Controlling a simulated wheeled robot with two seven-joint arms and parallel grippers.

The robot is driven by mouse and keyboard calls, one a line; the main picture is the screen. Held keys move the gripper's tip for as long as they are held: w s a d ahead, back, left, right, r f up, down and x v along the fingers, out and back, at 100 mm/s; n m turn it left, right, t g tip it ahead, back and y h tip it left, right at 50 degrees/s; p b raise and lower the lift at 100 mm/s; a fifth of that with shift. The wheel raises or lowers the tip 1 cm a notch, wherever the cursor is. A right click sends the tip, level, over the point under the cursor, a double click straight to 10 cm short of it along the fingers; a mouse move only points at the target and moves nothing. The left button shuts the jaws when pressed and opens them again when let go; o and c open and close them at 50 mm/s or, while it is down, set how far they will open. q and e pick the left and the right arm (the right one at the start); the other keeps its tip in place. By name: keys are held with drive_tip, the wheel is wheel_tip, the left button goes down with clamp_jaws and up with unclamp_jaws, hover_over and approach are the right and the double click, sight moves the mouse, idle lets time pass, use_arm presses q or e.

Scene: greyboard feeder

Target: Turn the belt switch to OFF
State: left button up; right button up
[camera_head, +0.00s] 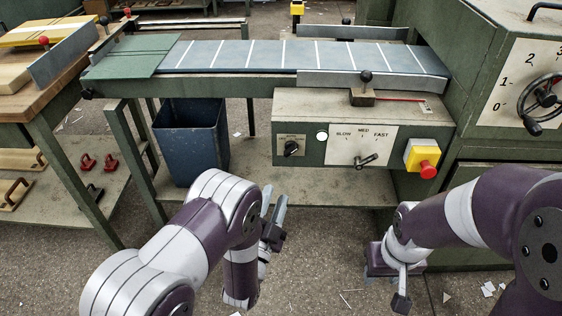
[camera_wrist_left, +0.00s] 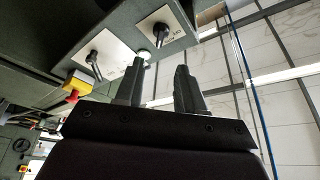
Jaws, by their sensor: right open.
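The belt switch (camera_head: 291,148) is a black knob on a small pale plate at the left of the control panel's front face. The plate's lettering is too small to read in the head view, and I cannot tell which setting the knob points to. In the left wrist view the belt switch (camera_wrist_left: 160,29) shows beyond my fingertips, with its plate tilted. My left gripper (camera_head: 275,218) is in front of and below the panel, apart from the switch. Its fingers (camera_wrist_left: 159,88) stand apart with nothing between them. My right gripper (camera_head: 400,288) is low at the right, open and empty.
A conveyor belt (camera_head: 230,55) runs above. A blue bin (camera_head: 192,140) stands left of the panel. The space before the panel is free.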

sight(290, 153)
use_arm(q)
drive_tip(key=b+x, duration=0.2)
drive_tip(key=x, duration=1)
drive_tip(key=shift+a, duration=0.1)
clamp_jaws()
